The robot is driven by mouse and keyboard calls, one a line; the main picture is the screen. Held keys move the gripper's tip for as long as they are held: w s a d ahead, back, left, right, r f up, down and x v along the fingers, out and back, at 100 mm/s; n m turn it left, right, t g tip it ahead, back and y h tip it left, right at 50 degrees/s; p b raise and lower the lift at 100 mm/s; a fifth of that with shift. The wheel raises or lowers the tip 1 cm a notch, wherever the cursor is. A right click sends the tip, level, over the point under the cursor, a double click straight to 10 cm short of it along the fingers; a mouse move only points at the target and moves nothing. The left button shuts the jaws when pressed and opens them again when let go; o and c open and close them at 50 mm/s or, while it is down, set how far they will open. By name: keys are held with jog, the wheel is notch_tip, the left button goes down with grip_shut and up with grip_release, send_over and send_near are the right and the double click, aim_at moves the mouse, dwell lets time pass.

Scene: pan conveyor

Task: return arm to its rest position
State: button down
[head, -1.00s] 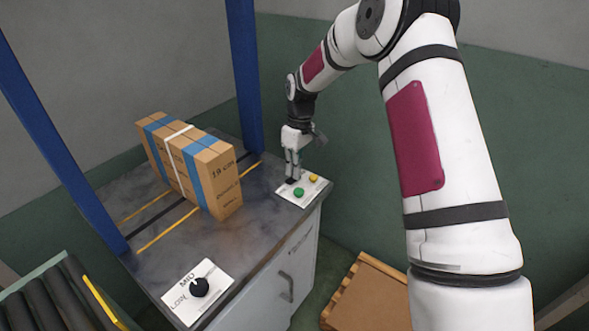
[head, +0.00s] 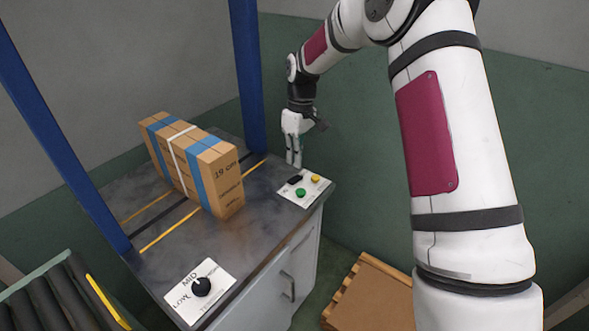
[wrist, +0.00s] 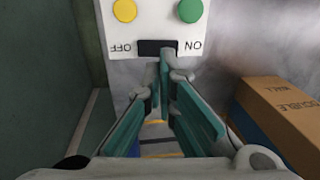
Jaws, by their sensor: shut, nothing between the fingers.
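My gripper (head: 294,164) is shut and empty, pointing down just above the far edge of a white switch panel (head: 291,196) on the cabinet top. The panel carries a black rocker switch (head: 295,179), a green button (head: 300,193) and a yellow button (head: 316,178). In the wrist view my gripper (wrist: 165,75) shows its teal-padded fingers meeting in front of the black switch (wrist: 157,47), which lies between the OFF and ON labels. The green button (wrist: 190,10) and yellow button (wrist: 124,10) are beyond it.
A strapped cardboard box (head: 195,165) stands on the cabinet top (head: 168,253). A dial panel (head: 187,303) is at the near corner. Blue posts (head: 247,75) rise behind and at the left. A roller conveyor (head: 50,300) is lower left, a pallet with a carton (head: 370,295) lower right.

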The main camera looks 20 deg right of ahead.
notch_tip(320, 180, up, 7)
jog(key=d, duration=0.1)
jog(key=s+a+r+m+t+h+p, duration=0.25)
jog(key=s+r+p, duration=0.25)
jog(key=s+r, duration=1.4)
jog(key=s+r+m+t+p, duration=0.1)
jog(key=s+m+p, duration=0.1)
jog(key=s, duration=1)
jog(key=s+r+m+t+y+p, duration=0.1)
jog(key=s+r+m+p, duration=0.1)
jog(key=s, duration=1)
jog(key=shift+d+r+m+p, duration=0.3)
jog(key=shift+d+m+p, duration=0.1)
jog(key=shift+p, duration=0.3)
jog(key=shift+t, duration=0.25)
